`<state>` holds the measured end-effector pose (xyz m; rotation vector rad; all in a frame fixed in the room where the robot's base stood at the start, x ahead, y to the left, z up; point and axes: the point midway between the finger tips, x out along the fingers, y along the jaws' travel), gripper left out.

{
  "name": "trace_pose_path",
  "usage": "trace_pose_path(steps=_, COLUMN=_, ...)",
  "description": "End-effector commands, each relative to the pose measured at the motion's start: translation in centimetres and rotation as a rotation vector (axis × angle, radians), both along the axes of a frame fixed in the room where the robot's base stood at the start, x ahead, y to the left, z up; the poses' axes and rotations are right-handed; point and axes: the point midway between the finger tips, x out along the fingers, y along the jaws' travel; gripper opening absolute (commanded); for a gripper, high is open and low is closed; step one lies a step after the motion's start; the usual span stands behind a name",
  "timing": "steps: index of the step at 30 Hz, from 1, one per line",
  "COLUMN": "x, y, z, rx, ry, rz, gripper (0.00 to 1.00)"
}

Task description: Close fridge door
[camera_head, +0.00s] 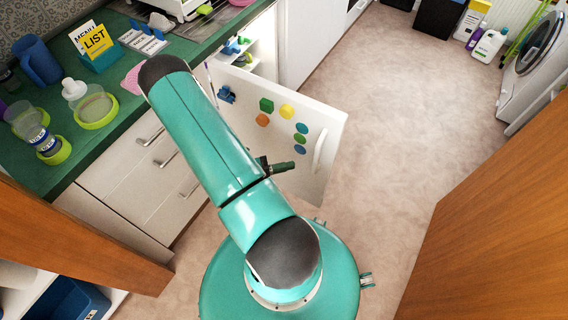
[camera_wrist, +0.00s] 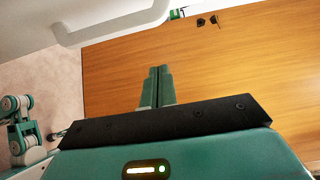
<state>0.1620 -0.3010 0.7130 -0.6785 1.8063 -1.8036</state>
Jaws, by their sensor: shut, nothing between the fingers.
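The white fridge door (camera_head: 285,140) stands open into the aisle, with its colourful magnets and its pale handle (camera_head: 319,150) facing my side. The open fridge (camera_head: 262,48) shows behind it, with small blue and green items on its shelf. My gripper (camera_head: 288,166) is in front of the door's outer face, left of the handle, partly hidden by my arm. In the wrist view my gripper's fingers (camera_wrist: 158,74) are together and empty. A white surface with a raised handle-like edge (camera_wrist: 115,25) crosses the top there; I cannot tell whether the fingers touch the door.
The green counter (camera_head: 60,178) with cups and jars runs along the left, above white drawers (camera_head: 150,165). A wooden panel (camera_head: 490,210) stands at right, another (camera_head: 70,240) at lower left. Bottles (camera_head: 488,45) and a washer (camera_head: 535,60) are at far right. The carpet (camera_head: 400,100) beyond the door is clear.

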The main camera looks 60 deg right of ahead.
Motion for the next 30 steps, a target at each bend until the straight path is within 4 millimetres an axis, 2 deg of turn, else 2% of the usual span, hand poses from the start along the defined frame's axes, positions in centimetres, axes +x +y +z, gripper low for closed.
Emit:
trace_pose_path(steps=10, x=-5.4, y=-4.5, z=0.0, rx=0.000, ry=0.000, rz=-0.005, gripper=0.00)
trace_pose_path(steps=15, x=-5.3, y=-7.2, z=0.0, rx=-0.002, ry=-0.005, rz=-0.004, gripper=0.00)
trace_pose_path(steps=18, x=-5.3, y=-8.0, z=0.0, rx=-0.002, ry=-0.004, rz=-0.003, gripper=0.00)
trace_pose_path(steps=30, x=-5.2, y=-8.4, z=0.0, rx=-0.002, ry=-0.003, rz=0.000, gripper=0.00)
